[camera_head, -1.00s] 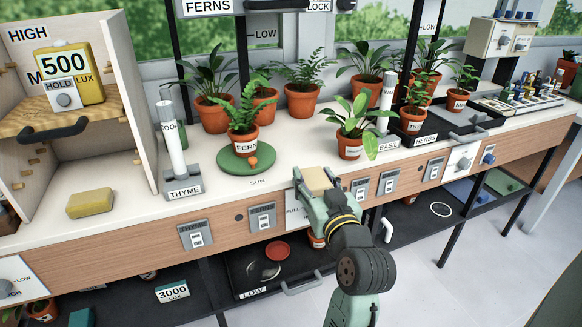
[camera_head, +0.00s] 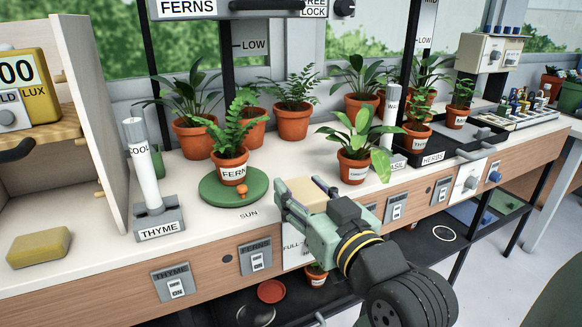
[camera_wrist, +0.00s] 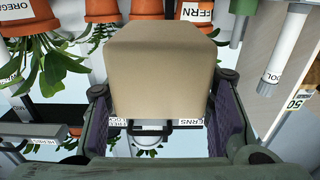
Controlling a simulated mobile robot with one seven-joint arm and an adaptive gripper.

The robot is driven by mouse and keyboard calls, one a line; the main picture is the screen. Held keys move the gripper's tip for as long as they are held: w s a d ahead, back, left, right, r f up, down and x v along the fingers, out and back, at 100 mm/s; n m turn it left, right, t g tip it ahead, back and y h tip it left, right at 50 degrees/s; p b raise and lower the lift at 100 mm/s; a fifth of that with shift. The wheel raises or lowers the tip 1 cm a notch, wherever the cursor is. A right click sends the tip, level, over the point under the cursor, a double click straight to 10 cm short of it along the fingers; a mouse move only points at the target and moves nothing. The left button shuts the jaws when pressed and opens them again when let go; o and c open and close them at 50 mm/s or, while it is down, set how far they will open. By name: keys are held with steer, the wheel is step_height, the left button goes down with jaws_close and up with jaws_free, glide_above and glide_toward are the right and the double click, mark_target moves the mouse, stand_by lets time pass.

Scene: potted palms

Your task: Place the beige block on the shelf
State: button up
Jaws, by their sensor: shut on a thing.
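The beige block (camera_head: 307,195) is held between the fingers of my gripper (camera_head: 304,192), above the front part of the white bench top. In the wrist view the block (camera_wrist: 160,65) fills the space between the two dark finger pads of my gripper (camera_wrist: 162,88). A wooden shelf (camera_head: 45,132) is inside the open cabinet at the far left, cut off by the picture edge. A yellow lux meter (camera_head: 28,85) stands on it. The gripper is to the right of this cabinet.
A fern pot (camera_head: 232,168) on a green disc (camera_head: 213,190) stands just left of my gripper. The THYME post (camera_head: 148,170) stands by the cabinet wall (camera_head: 98,110). A yellow sponge-like block (camera_head: 40,245) lies on the bench at left. Several potted plants line the back.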

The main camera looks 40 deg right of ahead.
steer(key=shift+w+d+r+p, duration=0.15)
steer(key=shift+w+d+p, duration=0.25)
steer(key=shift+p, duration=1.1)
steer(key=shift+w+d+r+p, duration=0.15)
steer(key=shift+w+p, duration=0.35)
steer(key=shift+p, duration=0.95)
steer(key=w+d, duration=0.1)
steer(key=w, duration=0.2)
steer(key=w+d+f, duration=0.1)
steer(key=w+d, duration=0.1)
steer(key=w, duration=0.1)
steer(key=w+d+f, duration=0.1)
steer(key=w+d, duration=0.1)
steer(key=w, duration=0.1)
steer(key=shift+w+d+p, duration=0.1)
steer(key=shift+d+p, duration=0.15)
steer(key=shift+p, duration=0.05)
steer(key=shift+f, duration=1.65)
steer(key=shift+f, duration=0.2)
steer(key=o, duration=1.2)
steer(key=shift+o, duration=0.2)
